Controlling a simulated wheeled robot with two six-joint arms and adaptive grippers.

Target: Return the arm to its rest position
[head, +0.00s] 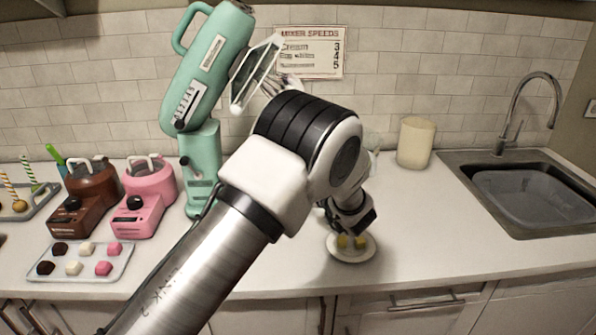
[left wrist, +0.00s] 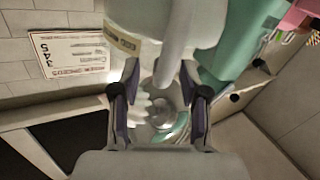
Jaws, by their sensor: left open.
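My left arm reaches in from the lower left of the head view and covers the middle of the counter. Its gripper (head: 350,218) hangs over a small round white plate (head: 350,258) with two yellow pieces (head: 343,241) on it. I cannot tell how close the fingers are to them. In the left wrist view the two fingers of my left gripper (left wrist: 160,98) stand apart, with nothing held between them. A pale rounded body and a metal part show beyond the fingers. My right gripper is in neither view.
A mint stand mixer (head: 206,75) with its head raised stands behind my arm. Brown (head: 90,195) and pink (head: 150,192) machines and a sweets tray (head: 82,277) are at the left. A cream canister (head: 415,142) and a sink (head: 470,165) are at the right, with clear counter between plate and sink.

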